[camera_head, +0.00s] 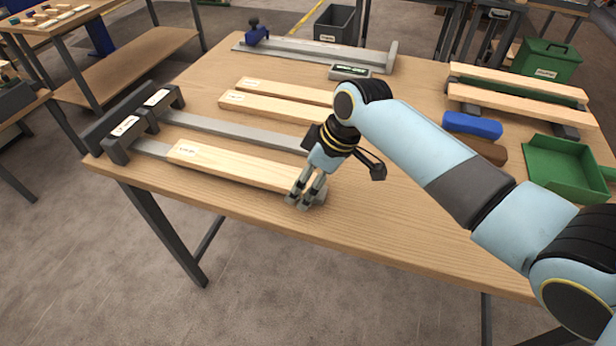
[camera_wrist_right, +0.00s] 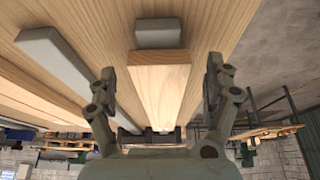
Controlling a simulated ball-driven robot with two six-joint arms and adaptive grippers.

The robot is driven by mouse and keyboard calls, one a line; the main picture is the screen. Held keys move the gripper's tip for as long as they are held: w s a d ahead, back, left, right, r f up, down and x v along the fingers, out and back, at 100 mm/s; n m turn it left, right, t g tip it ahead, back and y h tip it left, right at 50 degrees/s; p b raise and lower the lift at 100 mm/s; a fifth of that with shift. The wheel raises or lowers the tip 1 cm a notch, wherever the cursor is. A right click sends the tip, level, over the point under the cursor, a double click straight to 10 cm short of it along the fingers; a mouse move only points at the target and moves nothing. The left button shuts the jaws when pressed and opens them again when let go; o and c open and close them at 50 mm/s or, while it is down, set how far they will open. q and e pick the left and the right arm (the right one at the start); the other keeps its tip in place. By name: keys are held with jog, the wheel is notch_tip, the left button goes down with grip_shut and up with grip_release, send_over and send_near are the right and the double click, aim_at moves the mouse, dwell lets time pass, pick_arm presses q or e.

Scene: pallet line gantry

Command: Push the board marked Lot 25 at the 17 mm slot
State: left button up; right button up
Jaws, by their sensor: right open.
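A pale wooden board (camera_head: 230,165) lies on the front grey rail of the bench, with a small label near its left end that is too small to read. Bare rail (camera_head: 150,148) shows between that end and the dark slot gauge (camera_head: 118,140). The gauge has two white labels that I cannot read. My right gripper (camera_head: 307,197) is open at the board's right end. In the right wrist view the open fingers (camera_wrist_right: 161,72) stand either side of the board (camera_wrist_right: 160,85), apart from its edges. I do not see my left gripper.
The rear grey rail (camera_head: 235,130) is bare. Two loose boards (camera_head: 270,107) lie behind it. A small display box (camera_head: 349,72) and a long grey fixture (camera_head: 320,50) are farther back. A blue block (camera_head: 472,125) and a green tray (camera_head: 566,168) are on the right.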

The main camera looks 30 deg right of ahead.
jog(key=c, duration=1.4)
jog(key=shift+s+f+p, duration=0.1)
jog(key=shift+s+p, duration=0.05)
jog(key=shift+p, duration=0.15)
jog(key=shift+a, duration=0.1)
